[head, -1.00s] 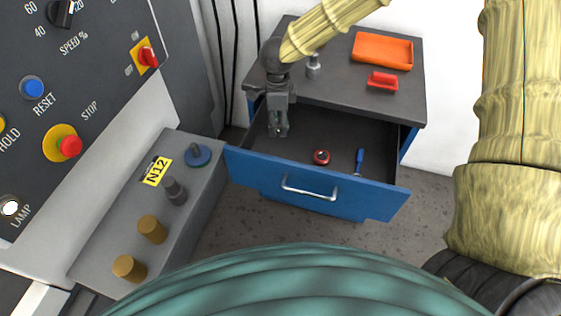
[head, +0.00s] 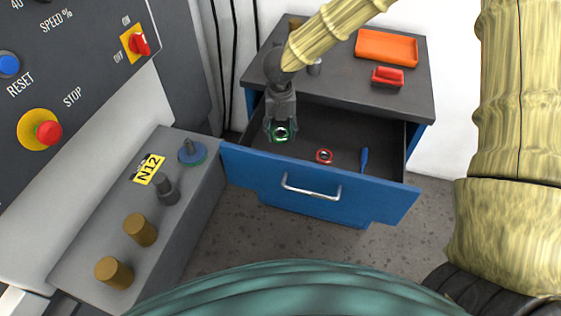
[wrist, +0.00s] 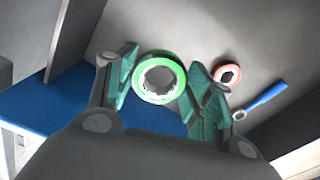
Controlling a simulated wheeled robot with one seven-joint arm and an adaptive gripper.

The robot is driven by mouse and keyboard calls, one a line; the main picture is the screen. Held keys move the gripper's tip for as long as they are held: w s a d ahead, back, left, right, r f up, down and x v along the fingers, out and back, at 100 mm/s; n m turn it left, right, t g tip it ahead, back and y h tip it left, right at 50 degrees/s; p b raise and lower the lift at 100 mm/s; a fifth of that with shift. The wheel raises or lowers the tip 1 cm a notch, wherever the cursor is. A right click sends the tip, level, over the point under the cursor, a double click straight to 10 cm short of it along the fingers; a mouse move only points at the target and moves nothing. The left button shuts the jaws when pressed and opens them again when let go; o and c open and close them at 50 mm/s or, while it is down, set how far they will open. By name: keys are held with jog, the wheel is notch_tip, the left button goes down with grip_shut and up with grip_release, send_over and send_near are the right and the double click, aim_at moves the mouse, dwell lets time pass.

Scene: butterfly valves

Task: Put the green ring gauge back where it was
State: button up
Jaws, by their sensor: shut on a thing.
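The green ring gauge (head: 281,140) is at my gripper (head: 280,130), inside the open blue drawer (head: 250,172) near its left end. In the wrist view the green ring (wrist: 160,55) sits between my two green-padded fingers, which are shut on it. Its open centre faces the camera. I cannot tell whether it touches the drawer floor or hangs just above it. A red ring (head: 319,156) lies on the drawer floor to its right, apart from it.
A blue-handled tool (head: 364,160) lies right of the red ring. On the cabinet top are an orange tray (head: 386,50), a red holder (head: 388,77) and a grey piece (head: 314,67). A grey bench (head: 110,222) with several knobs stands at left. The drawer's right floor has room.

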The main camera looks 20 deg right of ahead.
aim_at(281, 152)
jog(key=shift+f+m, duration=0.25)
jog(key=shift+m, duration=0.45)
jog(key=shift+f+p, duration=0.35)
jog(key=shift+f, duration=4.65)
jog(key=shift+f, duration=0.15)
jog(key=o, duration=1.4)
jog(key=shift+c, duration=0.2)
notch_tip(281, 152, up, 12)
jog(key=shift+b, duration=0.4)
